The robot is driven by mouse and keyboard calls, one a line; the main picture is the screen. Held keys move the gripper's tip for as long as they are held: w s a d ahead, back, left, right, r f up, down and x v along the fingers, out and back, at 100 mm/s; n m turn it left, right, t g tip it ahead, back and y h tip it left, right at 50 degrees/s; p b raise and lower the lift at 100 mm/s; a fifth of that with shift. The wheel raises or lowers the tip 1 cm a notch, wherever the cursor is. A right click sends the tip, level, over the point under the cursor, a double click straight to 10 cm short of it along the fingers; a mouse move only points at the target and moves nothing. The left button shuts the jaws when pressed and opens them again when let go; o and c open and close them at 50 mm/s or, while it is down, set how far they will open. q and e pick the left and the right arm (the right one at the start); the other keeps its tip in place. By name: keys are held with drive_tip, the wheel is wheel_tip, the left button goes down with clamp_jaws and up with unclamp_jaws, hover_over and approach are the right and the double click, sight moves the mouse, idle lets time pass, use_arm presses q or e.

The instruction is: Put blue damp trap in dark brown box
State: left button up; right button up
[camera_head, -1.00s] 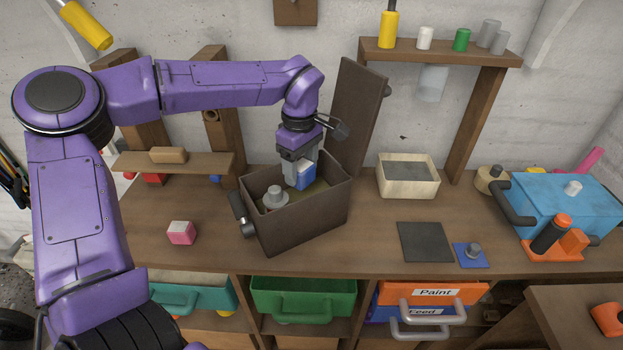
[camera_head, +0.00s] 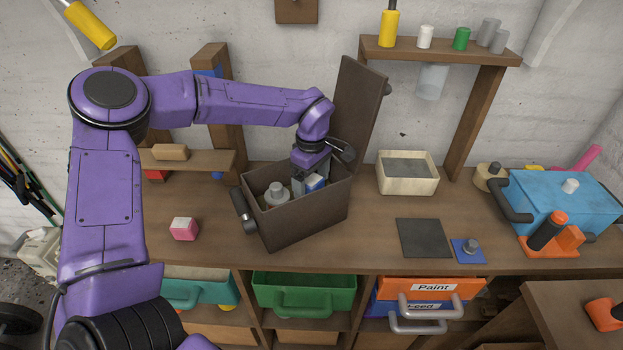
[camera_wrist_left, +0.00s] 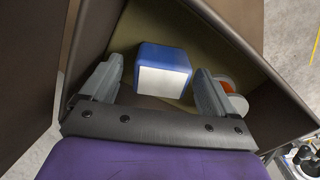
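The blue damp trap (camera_head: 315,182), a small blue block with a white face, is inside the open dark brown box (camera_head: 312,219) near its right side. In the left wrist view the blue damp trap (camera_wrist_left: 163,72) lies between the fingers of my left gripper (camera_wrist_left: 158,88), with a gap on the left and a thin one on the right. My left gripper (camera_head: 309,184) is open and reaches down into the box. The box's lid stands raised at the back. Whether the trap rests on the box floor is hard to tell. My right gripper is not in view.
A grey knobbed object (camera_head: 277,195) stands in the box, left of the trap. A pink and white cube (camera_head: 184,228) lies left of the box. A cream tray (camera_head: 408,174), a dark square plate (camera_head: 423,238) and a blue toolbox (camera_head: 566,202) are to the right.

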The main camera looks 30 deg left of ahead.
sight(312, 179)
use_arm(q)
drive_tip(key=shift+r, duration=0.15)
wheel_tip(312, 179, up, 12)
drive_tip(key=b, duration=0.1)
idle(0.3)
idle(1.0)
